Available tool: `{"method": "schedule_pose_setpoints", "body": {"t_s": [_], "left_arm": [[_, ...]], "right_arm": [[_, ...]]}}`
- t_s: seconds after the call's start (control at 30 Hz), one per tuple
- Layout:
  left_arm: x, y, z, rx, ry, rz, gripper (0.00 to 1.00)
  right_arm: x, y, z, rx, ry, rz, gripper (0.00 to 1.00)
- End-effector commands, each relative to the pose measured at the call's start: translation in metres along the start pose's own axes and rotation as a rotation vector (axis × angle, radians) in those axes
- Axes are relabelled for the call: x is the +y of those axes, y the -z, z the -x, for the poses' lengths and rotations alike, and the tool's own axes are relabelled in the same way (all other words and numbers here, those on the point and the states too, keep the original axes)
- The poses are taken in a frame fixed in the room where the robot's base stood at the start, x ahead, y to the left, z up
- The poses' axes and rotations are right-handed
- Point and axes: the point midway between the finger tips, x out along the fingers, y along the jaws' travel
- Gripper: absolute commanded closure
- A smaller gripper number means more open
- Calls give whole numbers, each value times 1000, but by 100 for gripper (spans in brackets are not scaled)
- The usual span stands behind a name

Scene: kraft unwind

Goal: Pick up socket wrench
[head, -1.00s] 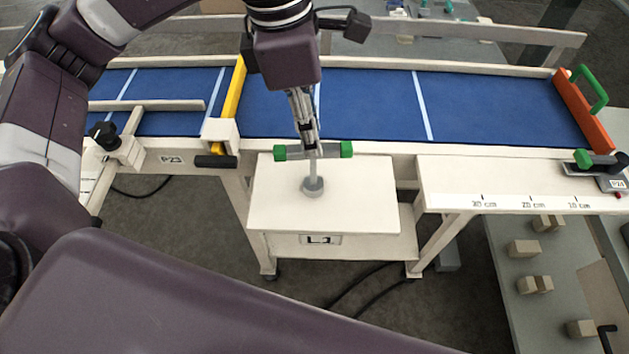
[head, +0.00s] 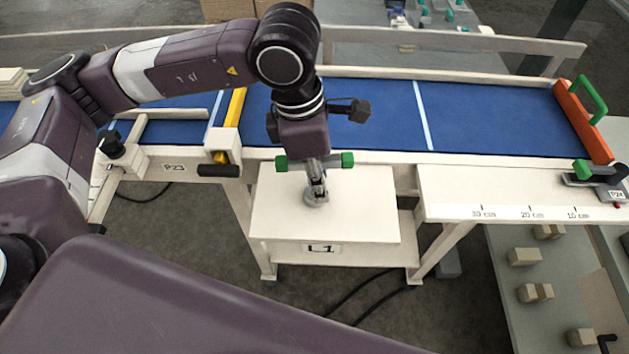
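The socket wrench (head: 347,159) appears to be the T-shaped tool with green handle ends. It stands upright on a small white cart labelled L1 (head: 275,215), its round grey foot (head: 316,199) on the top. My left gripper (head: 318,188) points down from above, right at the wrench. Its fingers overlap the wrench's stem below the crossbar, and the gripper body hides the bar's middle. I cannot tell whether the fingers are closed on the stem. My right gripper is not in view.
A blue conveyor (head: 490,115) runs behind the cart, with a yellow bar (head: 235,108) across it and an orange end stop with a green handle (head: 583,120) at right. A ruler shelf (head: 500,195) adjoins the cart. Beige blocks (head: 524,256) lie lower right.

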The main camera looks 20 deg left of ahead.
Motion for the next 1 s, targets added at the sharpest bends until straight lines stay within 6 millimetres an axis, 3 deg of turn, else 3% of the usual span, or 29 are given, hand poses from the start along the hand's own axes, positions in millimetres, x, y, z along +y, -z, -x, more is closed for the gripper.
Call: {"method": "schedule_pose_setpoints", "body": {"t_s": [0.1, 0.37, 0.83, 1.0], "left_arm": [[0, 0, 0, 0, 0, 0, 71], [0, 0, 0, 0, 0, 0, 100], [0, -1, 2, -1, -1, 0, 100], [1, -3, 12, -3, -4, 1, 100]], "right_arm": [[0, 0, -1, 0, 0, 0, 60], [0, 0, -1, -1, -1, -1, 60], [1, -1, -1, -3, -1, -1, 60], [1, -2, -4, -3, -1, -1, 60]]}}
